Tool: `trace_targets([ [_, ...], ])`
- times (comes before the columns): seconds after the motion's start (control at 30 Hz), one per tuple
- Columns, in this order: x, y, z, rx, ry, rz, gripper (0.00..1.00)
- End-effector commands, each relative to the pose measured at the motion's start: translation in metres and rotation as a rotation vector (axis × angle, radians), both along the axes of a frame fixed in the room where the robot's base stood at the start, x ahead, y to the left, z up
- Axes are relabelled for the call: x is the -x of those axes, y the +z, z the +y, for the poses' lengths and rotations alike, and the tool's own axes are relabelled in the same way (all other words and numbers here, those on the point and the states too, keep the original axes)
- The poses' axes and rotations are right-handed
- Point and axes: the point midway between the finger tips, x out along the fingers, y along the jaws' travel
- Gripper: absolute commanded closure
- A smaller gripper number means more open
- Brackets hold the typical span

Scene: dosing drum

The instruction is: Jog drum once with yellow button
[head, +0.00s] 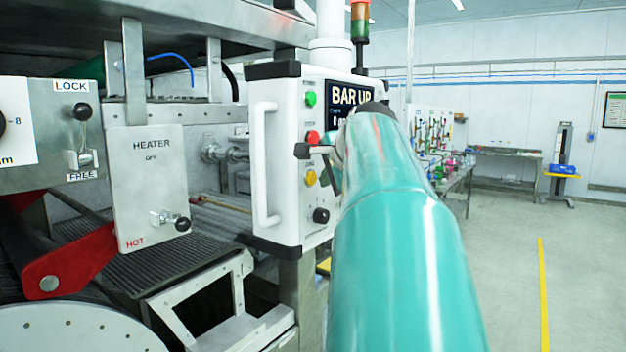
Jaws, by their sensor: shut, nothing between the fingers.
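The yellow button (310,178) sits on the front of the white control panel (286,150), below a red button (312,137) and a green button (311,99). A black knob (320,215) is lower on the same panel. My gripper (302,151) is shut and empty in front of the panel, a little above the yellow button and close to the red one. I cannot tell whether it touches the panel. My teal arm covers the panel's right side and part of its screen (350,95), which reads "BAR UP".
Left of the panel are a white side handle (263,165), a heater box (150,185) with a lever at HOT, and a lock plate (75,130). A red bracket (75,262) and metal frame lie below. Open floor (510,270) with a yellow line is at right.

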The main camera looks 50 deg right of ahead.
Motion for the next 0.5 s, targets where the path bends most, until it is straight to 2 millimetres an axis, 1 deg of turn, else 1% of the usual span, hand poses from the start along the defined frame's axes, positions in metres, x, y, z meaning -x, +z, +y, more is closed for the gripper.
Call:
trace_targets([
  [0.3, -0.0084, -0.0001, 0.0006, 0.001, 0.001, 0.0, 1.0],
  [0.5, -0.0085, 0.0001, 0.0005, 0.0, 0.0, 0.0, 1.0],
])
